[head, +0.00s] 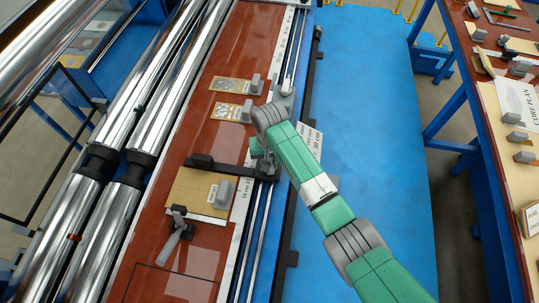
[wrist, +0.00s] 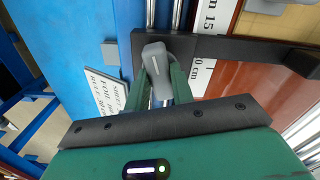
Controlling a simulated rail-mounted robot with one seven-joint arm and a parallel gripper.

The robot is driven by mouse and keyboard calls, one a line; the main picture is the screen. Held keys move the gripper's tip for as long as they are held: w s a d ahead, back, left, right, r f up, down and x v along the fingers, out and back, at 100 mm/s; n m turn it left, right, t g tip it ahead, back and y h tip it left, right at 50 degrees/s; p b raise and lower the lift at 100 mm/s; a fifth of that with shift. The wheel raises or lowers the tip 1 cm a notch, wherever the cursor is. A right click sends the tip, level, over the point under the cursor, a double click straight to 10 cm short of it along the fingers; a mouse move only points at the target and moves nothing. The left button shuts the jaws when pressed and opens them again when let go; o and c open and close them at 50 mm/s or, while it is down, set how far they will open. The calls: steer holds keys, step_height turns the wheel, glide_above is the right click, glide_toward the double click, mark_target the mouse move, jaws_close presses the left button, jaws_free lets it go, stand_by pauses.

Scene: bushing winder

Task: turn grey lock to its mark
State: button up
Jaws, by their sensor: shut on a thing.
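The grey lock (wrist: 156,62) shows in the wrist view as a rounded grey lever with a pale line along it. It sits on a black crossbar (wrist: 215,47) over the twin metal rails, with its long side roughly in line with them. My gripper (wrist: 162,74) is shut on the lock, with one green finger on each side. In the head view, my gripper (head: 258,149) is over the right end of the black crossbar (head: 225,169), and the lock is hidden behind my arm. I cannot make out the lock's mark.
Cards with grey blocks (head: 247,110) lie on the red-brown table (head: 195,145). A black clamp with a grey handle (head: 175,240) stands near the front. Shiny rollers (head: 140,120) run along the left.

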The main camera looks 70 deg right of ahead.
steer(key=n+p, duration=0.1)
steer(key=n, duration=0.1)
steer(key=n+p, duration=0.1)
steer(key=shift+r+n, duration=0.2)
steer(key=shift+n, duration=0.2)
steer(key=n+p, duration=0.1)
steer(key=n, duration=0.2)
steer(key=shift+n, duration=0.3)
steer(key=n+p, duration=0.1)
steer(key=n, duration=0.2)
steer(key=shift+f+n, duration=0.1)
steer(key=shift+n, duration=0.2)
steer(key=shift+n+p, duration=0.55)
steer(key=shift+n, duration=1.35)
steer(key=o, duration=1)
step_height(320, 180, up, 8)
steer(key=shift+f+p, duration=0.15)
steer(key=shift+p, duration=0.15)
